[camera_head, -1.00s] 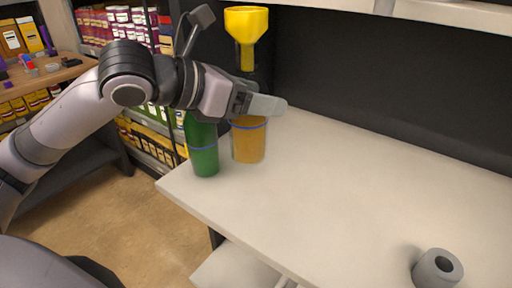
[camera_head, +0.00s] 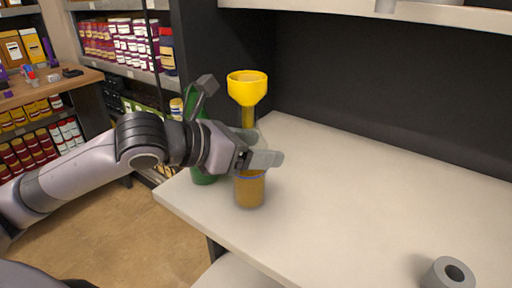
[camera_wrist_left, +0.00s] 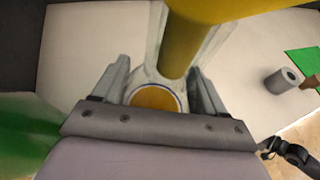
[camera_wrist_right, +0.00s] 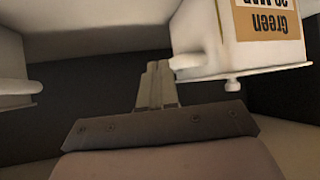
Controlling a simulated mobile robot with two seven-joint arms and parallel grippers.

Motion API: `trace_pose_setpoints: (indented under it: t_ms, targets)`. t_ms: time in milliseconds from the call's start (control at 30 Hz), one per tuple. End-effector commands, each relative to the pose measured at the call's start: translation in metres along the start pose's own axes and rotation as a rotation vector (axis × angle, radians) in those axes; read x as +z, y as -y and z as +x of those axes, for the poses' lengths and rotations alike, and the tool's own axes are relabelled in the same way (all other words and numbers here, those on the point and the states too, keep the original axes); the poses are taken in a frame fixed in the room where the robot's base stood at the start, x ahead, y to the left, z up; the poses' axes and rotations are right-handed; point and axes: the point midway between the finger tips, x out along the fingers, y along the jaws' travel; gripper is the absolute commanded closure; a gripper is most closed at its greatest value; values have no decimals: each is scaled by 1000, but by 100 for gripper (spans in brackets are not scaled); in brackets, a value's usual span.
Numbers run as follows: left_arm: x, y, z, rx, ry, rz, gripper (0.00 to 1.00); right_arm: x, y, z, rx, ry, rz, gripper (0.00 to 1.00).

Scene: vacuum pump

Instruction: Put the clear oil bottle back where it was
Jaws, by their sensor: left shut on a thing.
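The clear oil bottle (camera_head: 250,192) holds amber oil and has a blue line around it. My left gripper (camera_head: 262,158) is shut on it and hides its upper part in the head view. Its oil shows between the fingers (camera_wrist_left: 158,92) in the left wrist view (camera_wrist_left: 153,98). It looks upright over the white table near its left end; I cannot tell if its base touches. A yellow funnel (camera_head: 247,88) stands above the bottle, spout down, apparently in its neck. My right gripper (camera_wrist_right: 157,80) shows only in the right wrist view, with its fingers together.
A green bottle (camera_head: 203,173) stands just left of the clear bottle, partly behind my left arm. A grey hollow cylinder (camera_head: 448,274) stands at the table's front right. The white tabletop (camera_head: 350,200) between is clear. A white container labelled "Green" (camera_wrist_right: 255,35) is close to my right gripper.

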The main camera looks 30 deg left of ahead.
Motion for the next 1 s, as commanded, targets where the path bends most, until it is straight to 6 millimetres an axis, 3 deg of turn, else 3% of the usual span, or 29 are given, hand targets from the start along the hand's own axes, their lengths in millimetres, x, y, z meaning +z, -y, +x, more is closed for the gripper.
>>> trace_pose_setpoints:
  t_ms: [133,167,200,233,633,1000]
  targets:
    - [-1,0,1,1,2,1,70,1,0,0,0,0,0,100]
    - [-2,0,1,0,-1,0,22,1,0,0,0,0,0,100]
    - [-2,0,1,0,0,0,9,1,0,0,0,0,0,100]
    - [-2,0,1,0,0,0,3,1,0,0,0,0,0,100]
    - [0,0,-2,1,-1,0,3,0,0,0,0,1,0,100]
    - [-1,-2,-36,5,-2,2,3,4,0,3,0,0,0,100]
